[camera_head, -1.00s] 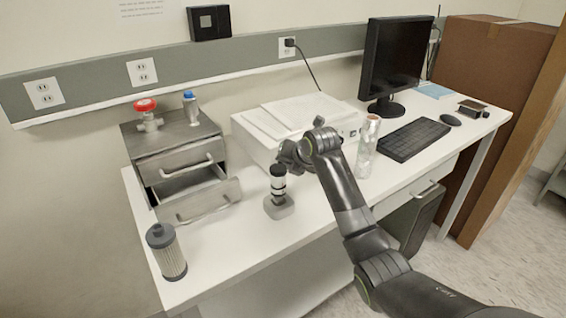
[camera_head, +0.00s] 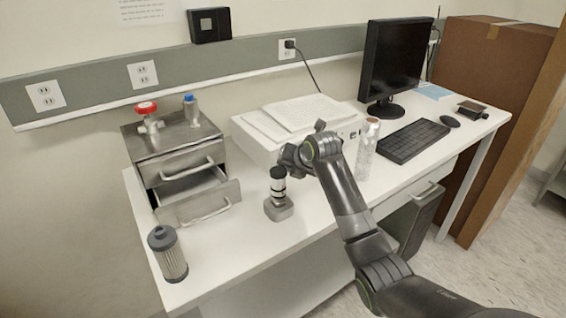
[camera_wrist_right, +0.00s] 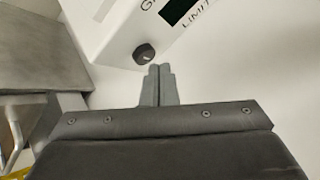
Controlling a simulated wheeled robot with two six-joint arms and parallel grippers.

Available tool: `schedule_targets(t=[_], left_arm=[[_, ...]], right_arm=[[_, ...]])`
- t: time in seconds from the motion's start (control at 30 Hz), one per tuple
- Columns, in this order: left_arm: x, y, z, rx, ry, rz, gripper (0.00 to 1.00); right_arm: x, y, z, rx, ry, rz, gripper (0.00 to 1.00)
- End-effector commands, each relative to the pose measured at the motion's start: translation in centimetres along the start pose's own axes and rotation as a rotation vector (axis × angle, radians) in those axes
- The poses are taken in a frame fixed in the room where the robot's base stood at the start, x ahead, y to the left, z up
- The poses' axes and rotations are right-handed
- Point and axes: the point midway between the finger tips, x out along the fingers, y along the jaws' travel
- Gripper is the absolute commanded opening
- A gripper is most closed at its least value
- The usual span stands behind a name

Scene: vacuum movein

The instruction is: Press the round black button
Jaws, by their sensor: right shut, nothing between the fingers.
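The round black button (camera_wrist_right: 145,53) sits near the lower corner of a white device panel with dark lettering in the right wrist view. In the head view the white device (camera_head: 262,140) is on the desk with papers on top, and I cannot make out the button there, near my arm. My right gripper (camera_head: 284,158) is in front of the device, beside its front face. In the wrist view the right fingertips (camera_wrist_right: 159,67) are together and empty, just below and slightly right of the button. I cannot tell whether they touch it. My left gripper is not in view.
A black-and-white cylinder on a grey base (camera_head: 278,190) stands just below my right gripper. A clear bottle (camera_head: 367,150) stands right of my arm. A metal drawer unit (camera_head: 165,150) with an open drawer is at left. A filter cartridge (camera_head: 168,255) stands at the front left.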

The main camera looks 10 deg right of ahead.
Motion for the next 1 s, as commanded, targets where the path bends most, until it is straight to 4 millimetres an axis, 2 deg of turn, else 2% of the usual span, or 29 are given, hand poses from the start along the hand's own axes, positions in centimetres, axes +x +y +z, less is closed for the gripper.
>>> schedule_targets(t=[0.37, 0.7, 1.0], left_arm=[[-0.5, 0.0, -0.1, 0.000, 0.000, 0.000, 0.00], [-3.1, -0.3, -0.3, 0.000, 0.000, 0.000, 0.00], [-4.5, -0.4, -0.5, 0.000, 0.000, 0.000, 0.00]], right_arm=[[-0.4, -0.2, -0.2, 0.000, 0.000, 0.000, 0.00], [-2.8, -1.8, -1.7, 0.001, 0.001, -0.002, 0.00], [-4.4, -3.1, -3.0, 0.001, 0.001, -0.001, 0.00]])
